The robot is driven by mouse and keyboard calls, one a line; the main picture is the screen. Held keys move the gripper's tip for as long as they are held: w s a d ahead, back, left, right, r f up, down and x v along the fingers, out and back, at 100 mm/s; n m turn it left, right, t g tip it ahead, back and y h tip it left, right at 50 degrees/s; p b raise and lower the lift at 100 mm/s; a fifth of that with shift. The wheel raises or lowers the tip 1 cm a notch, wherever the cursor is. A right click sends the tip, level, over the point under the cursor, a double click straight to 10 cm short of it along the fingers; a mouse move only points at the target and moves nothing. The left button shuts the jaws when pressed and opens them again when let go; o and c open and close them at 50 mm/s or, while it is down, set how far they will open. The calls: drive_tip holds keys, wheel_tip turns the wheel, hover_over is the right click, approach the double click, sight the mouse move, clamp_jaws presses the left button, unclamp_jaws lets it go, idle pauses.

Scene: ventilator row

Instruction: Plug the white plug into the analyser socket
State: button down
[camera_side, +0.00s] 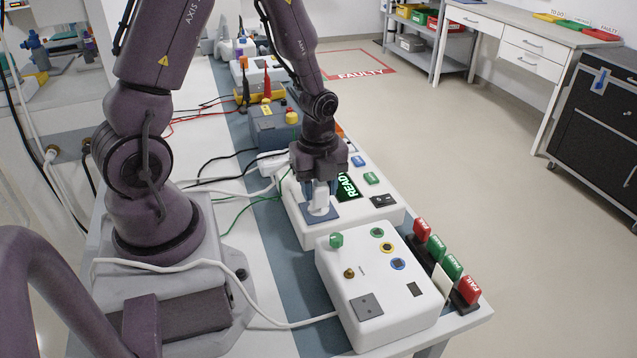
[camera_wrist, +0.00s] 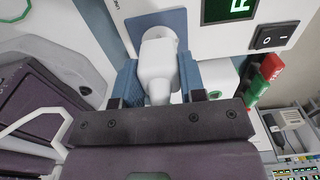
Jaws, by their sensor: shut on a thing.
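The white plug (camera_side: 319,199) is held upright between the fingers of my gripper (camera_side: 320,187). In the wrist view the plug (camera_wrist: 158,70) sits between the blue finger pads of my gripper (camera_wrist: 160,85), which is shut on it. The analyser (camera_side: 385,212) is a white box with a lit green READY screen (camera_side: 347,187). Its socket is on a blue-grey plate (camera_side: 325,219) at the near end. The plug's front end meets the round white socket (camera_wrist: 160,38) on that plate. The plug hides most of the socket, so I cannot tell how deep it sits.
A white box (camera_side: 390,304) with a green knob and coloured round ports stands close in front of the analyser. Red and green blocks (camera_side: 442,257) stand to its right. A black rocker switch (camera_side: 382,200) is on the analyser. White cables run along the left side.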

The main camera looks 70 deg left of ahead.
drive_tip(key=shift+f, duration=0.75)
idle(0.3)
drive_tip(key=c, duration=0.6)
unclamp_jaws()
drive_tip(key=shift+r, duration=0.1)
